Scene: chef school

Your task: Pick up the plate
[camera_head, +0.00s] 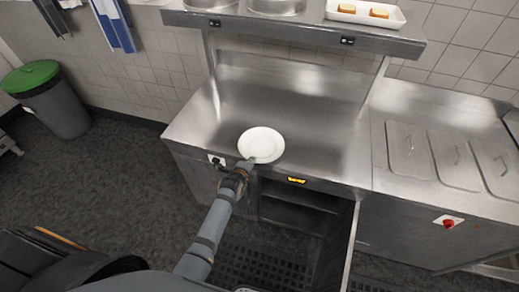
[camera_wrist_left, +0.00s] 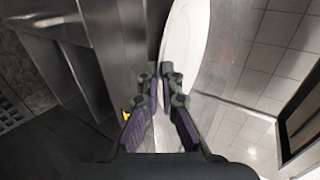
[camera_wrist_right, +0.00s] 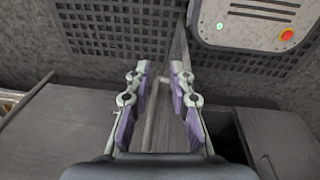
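The white round plate (camera_head: 262,143) is at the front part of the steel counter, near its front edge. I cannot tell whether it touches the counter. My left gripper (camera_head: 249,161) is at the plate's near rim. In the left wrist view the plate (camera_wrist_left: 185,35) shows steeply foreshortened, and the fingertips of my left gripper (camera_wrist_left: 159,70) are close together, one on each side of its rim. They look shut on it; the contact is partly hidden. My right gripper (camera_wrist_right: 159,72) is open and empty, low over the floor; it is not seen in the head view.
An upper steel shelf (camera_head: 290,28) hangs over the counter's back, carrying a white tray (camera_head: 364,14). Lidded steel wells (camera_head: 455,158) are on the right. An open compartment (camera_head: 300,208) is below the counter. A green-lidded bin (camera_head: 58,110) stands left. The counter around the plate is clear.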

